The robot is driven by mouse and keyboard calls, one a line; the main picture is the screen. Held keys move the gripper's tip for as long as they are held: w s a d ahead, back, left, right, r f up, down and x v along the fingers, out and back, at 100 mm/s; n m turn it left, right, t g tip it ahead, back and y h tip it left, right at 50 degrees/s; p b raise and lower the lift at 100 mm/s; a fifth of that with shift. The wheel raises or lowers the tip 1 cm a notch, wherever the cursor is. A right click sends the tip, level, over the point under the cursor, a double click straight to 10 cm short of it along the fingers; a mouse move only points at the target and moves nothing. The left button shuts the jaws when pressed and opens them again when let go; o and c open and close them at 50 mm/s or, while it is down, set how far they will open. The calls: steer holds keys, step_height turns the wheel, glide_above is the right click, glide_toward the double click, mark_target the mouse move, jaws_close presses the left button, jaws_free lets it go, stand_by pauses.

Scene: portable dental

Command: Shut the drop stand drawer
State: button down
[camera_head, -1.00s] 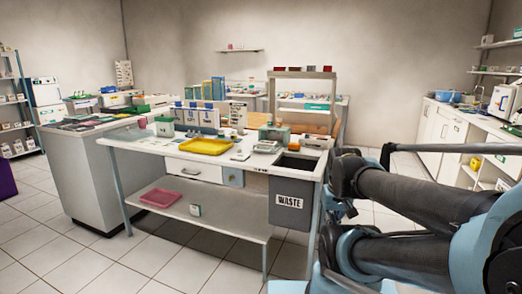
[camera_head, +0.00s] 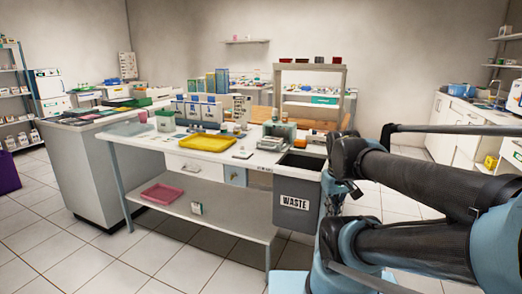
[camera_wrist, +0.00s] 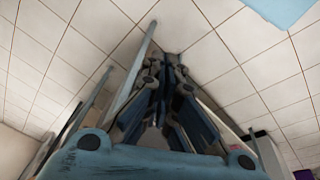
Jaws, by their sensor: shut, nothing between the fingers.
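A white table (camera_head: 133,154) stands in the middle of the head view. Under its top is a white drawer front (camera_head: 172,165) with a dark handle. I cannot tell how far that drawer stands out. A narrow bluish panel (camera_head: 235,176) sits to the right of it. No label marks either one as the drop stand drawer. My gripper (camera_wrist: 167,64) shows in the wrist view, shut and empty, with tiled floor around it. It is apart from the drawer, and its fingers are not visible in the head view.
A grey WASTE bin (camera_head: 294,219) hangs at the table's right end. A yellow tray (camera_head: 203,143) lies on top and a pink tray (camera_head: 161,194) on the lower shelf. A grey counter (camera_head: 82,173) stands at left. Tiled floor in front is clear.

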mark_target(270, 144)
steer(key=w+a+r+n+t+h, duration=0.1)
steer(key=w+a+r+n, duration=0.35)
steer(key=w+n, duration=0.35)
steer(key=w+a+r+n+t+h, duration=0.1)
steer(key=w+a+r+n, duration=0.2)
steer(key=w+r+n, duration=0.5)
steer(key=w+a+r+n+t, duration=0.1)
steer(key=w+a+n+t, duration=0.1)
steer(key=w+a+n, duration=0.65)
steer(key=w+a+r+n+t, duration=0.1)
steer(key=w+a+n, duration=0.4)
steer(key=a, duration=0.7)
steer(key=x, duration=0.9)
steer(key=shift+w+d+f, duration=0.1)
steer(key=shift+w+f, duration=0.05)
steer(key=shift+f, duration=0.2)
steer(key=shift+w+d+f, duration=0.1)
steer(key=shift+w+d, duration=0.1)
steer(key=shift+w, duration=0.35)
steer(key=shift+w+d+f, duration=0.1)
steer(key=shift+w+d, duration=0.1)
steer(key=shift+w, duration=0.3)
steer(key=shift+w+d+f, duration=0.1)
steer(key=shift+w+d, duration=0.1)
steer(key=shift+w, duration=0.45)
